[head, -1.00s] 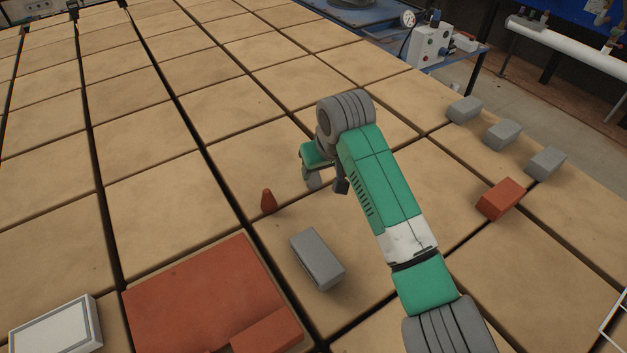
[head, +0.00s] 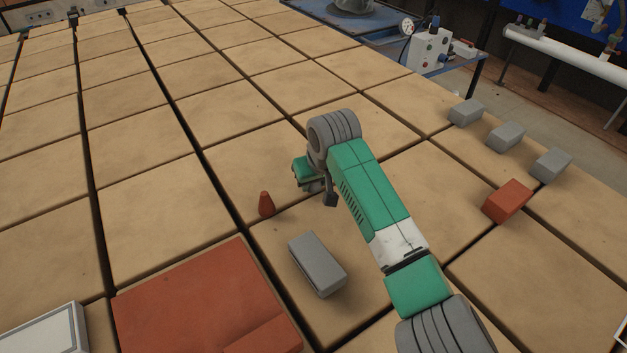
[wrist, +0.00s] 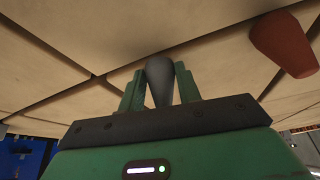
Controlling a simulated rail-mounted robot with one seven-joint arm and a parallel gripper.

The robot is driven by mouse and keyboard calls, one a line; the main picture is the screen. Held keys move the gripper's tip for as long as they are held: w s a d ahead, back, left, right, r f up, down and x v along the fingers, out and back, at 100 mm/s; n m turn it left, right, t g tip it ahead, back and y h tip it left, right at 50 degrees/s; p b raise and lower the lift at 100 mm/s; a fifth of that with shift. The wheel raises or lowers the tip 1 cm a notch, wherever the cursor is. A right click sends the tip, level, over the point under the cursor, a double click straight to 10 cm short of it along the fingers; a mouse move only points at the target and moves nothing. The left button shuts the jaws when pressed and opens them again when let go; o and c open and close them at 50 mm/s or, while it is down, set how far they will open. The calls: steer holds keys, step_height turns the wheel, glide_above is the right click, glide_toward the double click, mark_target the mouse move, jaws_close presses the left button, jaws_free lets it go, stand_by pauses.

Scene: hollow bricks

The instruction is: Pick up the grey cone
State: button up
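In the wrist view, the grey cone (wrist: 160,78) stands between the two green fingers of my gripper (wrist: 160,88), with a finger against each side. The gripper looks shut on it. In the head view my gripper (head: 312,184) is low over the tan tiled surface, partly hidden by my wrist; the cone's outline is hard to make out there. I cannot tell whether the cone touches the surface.
A red cone (head: 266,204) stands left of my gripper; it also shows in the wrist view (wrist: 284,44). A grey hollow brick (head: 317,264) and a large red slab (head: 205,295) lie nearer. A red brick (head: 507,201) and grey bricks (head: 505,136) lie right. The far left tiles are clear.

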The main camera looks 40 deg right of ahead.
step_height(320, 180, up, 10)
steer(key=p, duration=0.4)
